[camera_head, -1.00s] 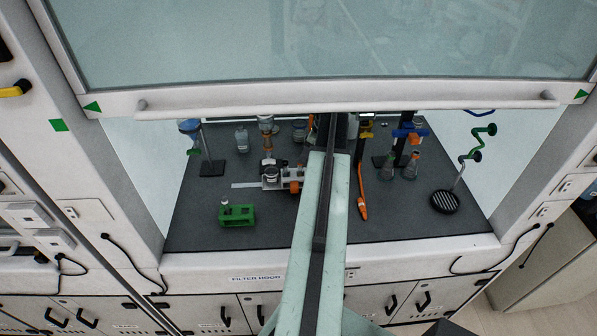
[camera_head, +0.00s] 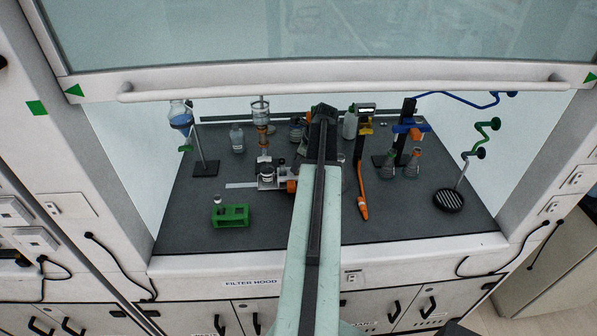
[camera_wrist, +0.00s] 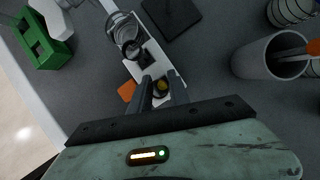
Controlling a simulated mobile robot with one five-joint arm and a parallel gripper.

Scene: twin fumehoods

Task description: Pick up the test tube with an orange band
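I cannot make out a test tube with an orange band for sure. The rack (camera_wrist: 48,48) also shows at the upper left of the wrist view. My gripper (camera_wrist: 160,84) is to the right of the rack, its two dark fingers apart, above a white stage with metal parts (camera_wrist: 135,45). Nothing is visibly held. In the head view my arm hides the gripper.
Flasks (camera_head: 413,165) and stands are at the back right. A round black striped base (camera_head: 448,200) is at the right. The raised sash bar (camera_head: 340,88) crosses above.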

